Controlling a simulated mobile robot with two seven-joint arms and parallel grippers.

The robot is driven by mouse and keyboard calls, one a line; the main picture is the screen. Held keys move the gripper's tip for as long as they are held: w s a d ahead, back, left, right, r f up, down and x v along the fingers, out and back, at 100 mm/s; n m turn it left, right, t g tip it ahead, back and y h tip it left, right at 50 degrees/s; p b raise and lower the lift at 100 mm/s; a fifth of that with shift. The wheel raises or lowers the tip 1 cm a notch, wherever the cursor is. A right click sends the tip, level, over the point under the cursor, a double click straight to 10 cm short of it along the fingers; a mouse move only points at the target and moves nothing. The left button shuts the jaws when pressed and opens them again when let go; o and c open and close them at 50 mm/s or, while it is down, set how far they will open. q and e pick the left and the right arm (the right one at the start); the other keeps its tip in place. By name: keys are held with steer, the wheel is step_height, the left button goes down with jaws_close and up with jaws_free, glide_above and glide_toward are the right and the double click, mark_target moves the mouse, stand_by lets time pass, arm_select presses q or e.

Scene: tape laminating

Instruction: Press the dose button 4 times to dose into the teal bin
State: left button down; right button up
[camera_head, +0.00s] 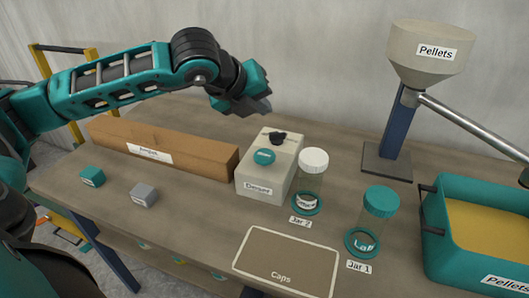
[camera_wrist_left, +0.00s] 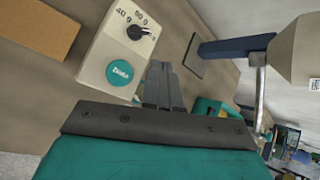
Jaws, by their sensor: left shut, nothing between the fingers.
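The doser (camera_head: 262,184) is a pale box on the table, labelled "Doser". Its round teal dose button (camera_head: 264,156) is on the sloping top, below a black dial (camera_head: 278,138). In the left wrist view the button (camera_wrist_left: 120,72) and dial (camera_wrist_left: 135,33) are unobstructed, to the left of my fingers. My left gripper (camera_head: 263,108) is shut and empty, above and behind the doser, apart from the button. Its closed fingers also show in the left wrist view (camera_wrist_left: 162,85). The teal bin (camera_head: 470,262), labelled "Pellets", stands at the right and holds yellow pellets. My right gripper is not in view.
A pellet hopper (camera_head: 431,52) on a blue post has a metal chute (camera_head: 475,127) sloping toward the bin. A white-lidded jar (camera_head: 313,162) and a teal-lidded jar (camera_head: 381,202) stand near the doser. A brown box (camera_head: 200,155), two small cubes and the bare Caps area (camera_head: 285,262) are also there.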

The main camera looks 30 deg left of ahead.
arm_select(q)
steer(key=b, duration=0.2)
glide_above(261, 156)
step_height(261, 156, down, 6)
steer(key=shift+f, duration=0.1)
steer(key=shift+f+b, duration=0.95)
steer(key=shift+b, duration=0.05)
steer(key=shift+f+b, duration=0.4)
steer(key=shift+b, duration=0.2)
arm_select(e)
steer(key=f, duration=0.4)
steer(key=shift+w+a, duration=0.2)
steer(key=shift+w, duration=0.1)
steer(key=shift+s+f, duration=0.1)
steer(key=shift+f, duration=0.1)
arm_select(q)
steer(key=shift+f+b, duration=0.4)
steer(key=shift+b, duration=0.55)
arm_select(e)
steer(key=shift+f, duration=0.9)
